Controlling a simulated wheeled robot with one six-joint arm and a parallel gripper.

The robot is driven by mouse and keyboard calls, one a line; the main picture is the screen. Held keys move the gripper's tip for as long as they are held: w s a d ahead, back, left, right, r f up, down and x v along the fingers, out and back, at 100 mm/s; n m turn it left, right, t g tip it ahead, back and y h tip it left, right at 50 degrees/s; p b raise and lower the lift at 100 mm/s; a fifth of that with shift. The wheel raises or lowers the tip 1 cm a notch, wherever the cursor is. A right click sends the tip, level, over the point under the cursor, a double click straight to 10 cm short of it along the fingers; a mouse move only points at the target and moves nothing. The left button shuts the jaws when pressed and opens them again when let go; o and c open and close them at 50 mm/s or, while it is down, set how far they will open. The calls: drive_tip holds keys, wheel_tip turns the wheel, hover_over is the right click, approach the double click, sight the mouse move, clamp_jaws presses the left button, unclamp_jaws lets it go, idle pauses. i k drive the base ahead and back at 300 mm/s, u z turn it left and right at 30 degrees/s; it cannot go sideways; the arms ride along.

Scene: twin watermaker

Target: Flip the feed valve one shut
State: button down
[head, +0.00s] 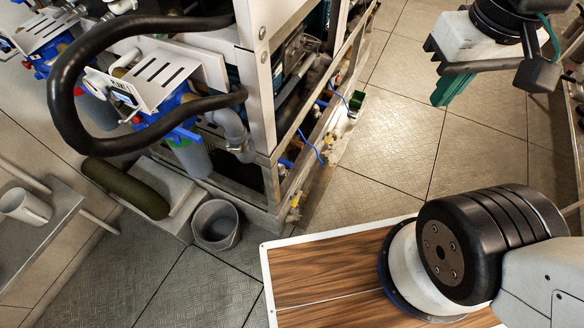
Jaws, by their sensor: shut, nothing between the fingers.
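My gripper (450,90) is at the upper right of the head view, over the tiled floor. It has a white body, dark fingers and green tips, and the tips are together with nothing held. It is well apart from the watermaker frame (253,75) on the left. No part can be made out for certain as feed valve one. Blue fittings (186,130) with grey housings sit on the machine's left side, behind slotted white brackets (158,75). Small labels there are too small to read. A thick black hose partly hides this area.
The black hose (68,85) loops out from the machine. A grey bucket (216,224) and a dark green cylinder (124,187) stand or lie at its base. A bench with a white mug (25,206) is at far left. Open floor (400,110) lies between machine and gripper.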

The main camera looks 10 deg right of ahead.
sight(288, 163)
drive_tip(key=k, duration=0.3)
drive_tip(key=z, duration=1)
drive_tip(key=i, duration=0.7)
drive_tip(key=u, duration=1.05)
